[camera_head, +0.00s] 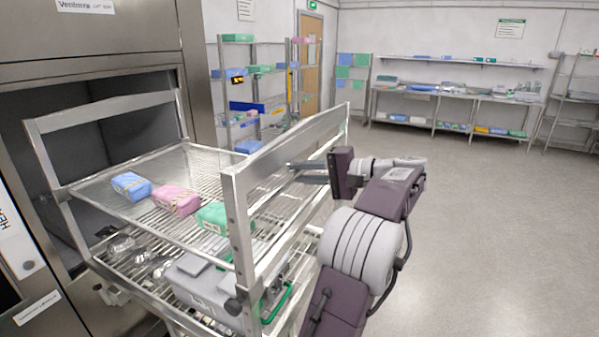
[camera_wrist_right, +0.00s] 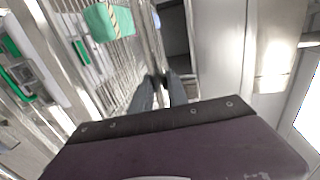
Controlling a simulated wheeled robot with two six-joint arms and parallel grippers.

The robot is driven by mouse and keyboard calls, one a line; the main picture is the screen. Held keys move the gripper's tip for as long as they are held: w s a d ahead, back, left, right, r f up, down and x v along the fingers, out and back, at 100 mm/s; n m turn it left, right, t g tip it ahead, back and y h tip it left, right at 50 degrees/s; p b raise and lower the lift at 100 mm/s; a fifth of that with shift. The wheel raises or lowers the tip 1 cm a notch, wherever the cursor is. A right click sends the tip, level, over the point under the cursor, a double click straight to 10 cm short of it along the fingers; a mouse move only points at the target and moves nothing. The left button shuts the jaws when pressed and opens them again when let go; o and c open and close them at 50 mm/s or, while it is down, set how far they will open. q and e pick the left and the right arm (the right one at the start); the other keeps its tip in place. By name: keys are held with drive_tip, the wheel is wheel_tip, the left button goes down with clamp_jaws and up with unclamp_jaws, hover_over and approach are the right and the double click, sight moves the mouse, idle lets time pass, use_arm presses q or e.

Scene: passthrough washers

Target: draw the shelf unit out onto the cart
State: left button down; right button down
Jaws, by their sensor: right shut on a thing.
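The shelf unit (camera_head: 285,142) is a metal rack with wire shelves and a tall frame at each end. It stands mostly outside the dark opening of the washer (camera_head: 95,97). Its upper shelf carries a blue pack (camera_head: 131,186), a pink pack (camera_head: 175,200) and a green pack (camera_head: 212,217). My right gripper (camera_head: 300,166) is at the right end frame, below its top bar. In the wrist view its fingers (camera_wrist_right: 160,85) are shut on a metal bar of the unit. The cart under the unit is largely hidden and hard to tell apart. My left gripper is out of view.
Metal instruments and a grey box (camera_head: 205,290) lie on the lower shelf. A storage rack (camera_head: 228,90) with packs stands behind. Long tables (camera_head: 450,95) line the back wall. The floor (camera_head: 470,230) at right is clear.

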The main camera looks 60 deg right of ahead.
drive_tip(key=shift+s+f, duration=0.1)
drive_tip(key=shift+f, duration=0.05)
drive_tip(key=c, duration=1.3)
unclamp_jaws()
drive_tip(key=shift+d, duration=0.25)
drive_tip(key=v, duration=0.8)
drive_tip(key=shift+s, duration=0.45)
